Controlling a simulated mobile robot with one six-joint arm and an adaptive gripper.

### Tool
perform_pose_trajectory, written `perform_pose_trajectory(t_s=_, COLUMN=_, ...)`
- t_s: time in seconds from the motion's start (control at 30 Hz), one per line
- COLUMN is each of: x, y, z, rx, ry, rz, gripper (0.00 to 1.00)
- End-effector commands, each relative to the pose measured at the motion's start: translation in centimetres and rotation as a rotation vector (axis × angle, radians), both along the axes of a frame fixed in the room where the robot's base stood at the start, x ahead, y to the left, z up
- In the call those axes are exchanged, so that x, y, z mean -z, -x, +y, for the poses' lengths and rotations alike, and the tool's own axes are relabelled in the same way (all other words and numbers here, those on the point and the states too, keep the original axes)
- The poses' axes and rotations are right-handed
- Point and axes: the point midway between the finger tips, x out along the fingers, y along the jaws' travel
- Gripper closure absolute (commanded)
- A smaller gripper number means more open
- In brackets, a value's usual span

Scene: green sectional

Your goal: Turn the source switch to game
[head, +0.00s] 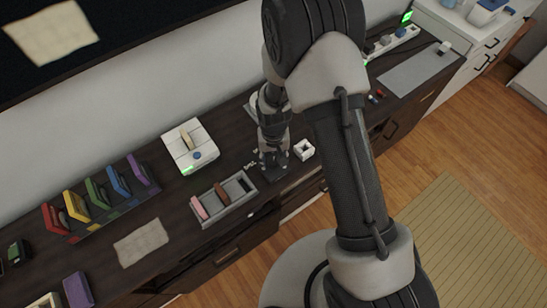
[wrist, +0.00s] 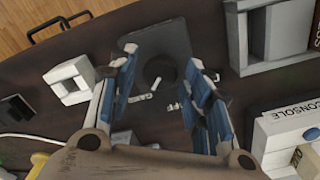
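The source switch (wrist: 158,72) is a dark round knob with a white pointer mark on a dark plate. Small white lettering (wrist: 140,98) lies beside it, too small to read. In the wrist view my gripper (wrist: 161,62) is open, its two blue-padded fingers on either side of the knob with gaps between. I cannot tell how high the fingertips are above it. In the head view my gripper (head: 273,166) points down over the dark cabinet top and mostly hides the switch.
A white square ring (head: 303,150) stands close to my gripper. A grey compartment tray (head: 240,203) and the white console (head: 190,146) are on the other side. Coloured game cases (head: 98,200) stand farther left. A cable (wrist: 30,137) lies near the ring.

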Motion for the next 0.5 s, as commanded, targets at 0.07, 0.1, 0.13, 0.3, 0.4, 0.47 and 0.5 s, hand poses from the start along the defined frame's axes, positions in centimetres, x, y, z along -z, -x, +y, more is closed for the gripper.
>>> perform_pose_trajectory(t_s=0.07, x=0.0, y=0.0, z=0.0, rx=0.0, ry=0.0, rz=0.0, gripper=0.49)
perform_pose_trajectory(t_s=0.1, x=0.0, y=0.0, z=0.0, rx=-0.001, ry=0.0, rz=0.0, gripper=0.49)
perform_pose_trajectory(t_s=0.13, x=0.0, y=0.0, z=0.0, rx=-0.001, ry=0.0, rz=0.0, gripper=0.49)
perform_pose_trajectory(t_s=0.3, x=0.0, y=0.0, z=0.0, rx=-0.001, ry=0.0, rz=0.0, gripper=0.49)
perform_pose_trajectory(t_s=0.4, x=-0.4, y=-0.1, z=0.0, rx=-0.001, ry=0.0, rz=-0.002, gripper=0.49)
perform_pose_trajectory(t_s=0.47, x=-1.0, y=-0.1, z=0.0, rx=-0.001, ry=-0.001, rz=-0.004, gripper=0.49)
perform_pose_trajectory(t_s=0.5, x=-1.5, y=-0.1, z=0.0, rx=-0.001, ry=-0.001, rz=-0.004, gripper=0.49)
